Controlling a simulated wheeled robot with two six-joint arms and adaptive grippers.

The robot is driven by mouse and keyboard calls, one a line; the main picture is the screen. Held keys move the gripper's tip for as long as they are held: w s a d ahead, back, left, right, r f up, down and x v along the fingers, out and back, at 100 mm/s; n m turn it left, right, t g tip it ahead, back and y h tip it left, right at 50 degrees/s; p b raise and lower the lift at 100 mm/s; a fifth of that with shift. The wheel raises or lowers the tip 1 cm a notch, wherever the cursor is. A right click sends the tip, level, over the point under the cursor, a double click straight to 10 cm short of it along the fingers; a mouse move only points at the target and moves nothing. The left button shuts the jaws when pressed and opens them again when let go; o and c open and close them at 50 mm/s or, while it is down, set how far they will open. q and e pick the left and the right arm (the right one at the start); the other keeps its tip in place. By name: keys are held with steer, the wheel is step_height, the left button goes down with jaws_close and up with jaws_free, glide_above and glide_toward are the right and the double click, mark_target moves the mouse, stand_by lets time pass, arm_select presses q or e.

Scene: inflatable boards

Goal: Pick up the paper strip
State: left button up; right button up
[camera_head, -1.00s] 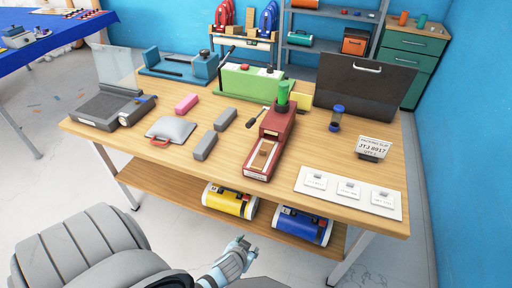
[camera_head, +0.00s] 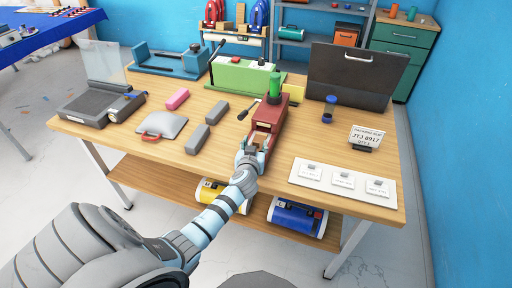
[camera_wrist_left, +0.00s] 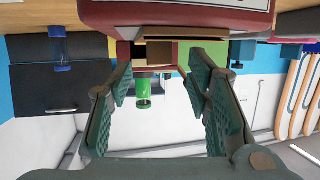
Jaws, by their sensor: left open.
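A dark red device (camera_head: 270,118) with a green cylinder (camera_head: 275,86) stands on the wooden table. A tan strip-like piece (camera_head: 264,128) shows on its near part; I cannot tell for sure that this is the paper strip. My left gripper (camera_head: 251,153) is at the near end of the device and hides part of it. In the left wrist view, the left gripper (camera_wrist_left: 157,86) has its two fingers apart, with nothing held between them. The red device (camera_wrist_left: 180,14) fills the top of that upside-down view, with a tan piece (camera_wrist_left: 206,38) beyond the fingertips. My right gripper is out of view.
Grey blocks (camera_head: 197,139), a grey pouch (camera_head: 161,125) and a pink block (camera_head: 177,98) lie left of the device. A white card panel (camera_head: 305,181) and a packing slip sign (camera_head: 366,137) are at right. A green box (camera_head: 240,76) and dark case (camera_head: 355,75) stand behind.

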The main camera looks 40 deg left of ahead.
arm_select(q)
steer(key=shift+w+a+f, duration=0.25)
steer(key=shift+w+f, duration=0.1)
steer(key=shift+w, duration=0.1)
steer(key=shift+s+r, duration=0.1)
steer(key=c, duration=0.9)
